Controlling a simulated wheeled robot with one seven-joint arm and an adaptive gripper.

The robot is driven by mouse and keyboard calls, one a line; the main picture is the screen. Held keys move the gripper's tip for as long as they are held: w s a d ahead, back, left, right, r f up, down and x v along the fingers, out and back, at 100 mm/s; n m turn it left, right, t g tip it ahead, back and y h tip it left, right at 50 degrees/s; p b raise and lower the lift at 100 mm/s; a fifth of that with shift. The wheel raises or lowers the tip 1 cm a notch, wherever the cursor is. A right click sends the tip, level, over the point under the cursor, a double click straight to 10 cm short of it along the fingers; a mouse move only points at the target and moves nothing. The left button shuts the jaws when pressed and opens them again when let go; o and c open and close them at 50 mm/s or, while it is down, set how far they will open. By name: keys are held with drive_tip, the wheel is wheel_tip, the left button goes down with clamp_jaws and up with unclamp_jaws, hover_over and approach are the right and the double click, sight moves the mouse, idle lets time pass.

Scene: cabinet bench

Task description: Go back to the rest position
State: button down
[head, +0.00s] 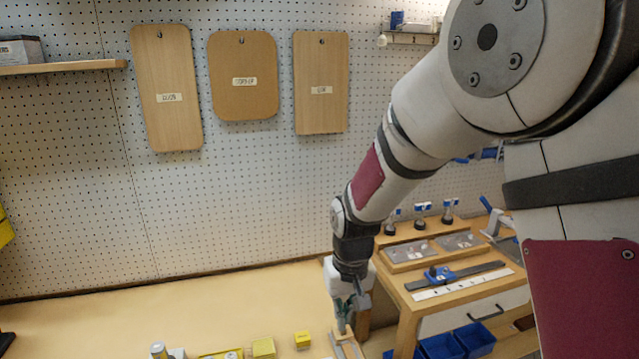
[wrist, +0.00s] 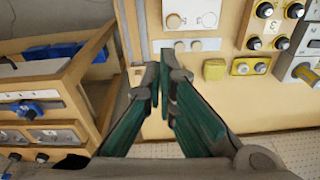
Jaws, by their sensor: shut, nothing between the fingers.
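My gripper (head: 343,315) hangs at the end of my arm, pointing down at the front right of the light wooden bench top in the head view. In the wrist view my gripper (wrist: 160,74) shows two green fingers with their tips close together and nothing between them. The tips are over a light wooden strip or board edge. My arm crosses the right half of the head view and hides part of the bench behind it.
A wooden workstand (head: 408,310) with a blue-handled tool and blue bins (head: 474,338) is at the right. Boards (head: 166,90) hang on the pegboard. The bench's left part is clear.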

drive_tip(key=s+d+r+t, duration=0.1)
drive_tip(key=s+d+r, duration=0.1)
drive_tip(key=r, duration=0.3)
drive_tip(key=s+d+r, duration=0.2)
drive_tip(key=d+r, duration=0.1)
drive_tip(key=r, duration=0.2)
drive_tip(key=s+d+r+m+t, duration=0.1)
drive_tip(key=s+d+r, duration=0.3)
drive_tip(key=s, duration=0.5)
drive_tip(key=s+d+r+m+t, duration=0.1)
drive_tip(key=s+d+r+t, duration=0.1)
drive_tip(key=s+d+r, duration=0.3)
drive_tip(key=s+r, duration=0.1)
drive_tip(key=s, duration=0.3)
drive_tip(key=shift+r+m+t+h+b, duration=0.3)
drive_tip(key=shift+r+b, duration=0.05)
drive_tip(key=shift+r, duration=0.05)
drive_tip(key=shift+d, duration=0.1)
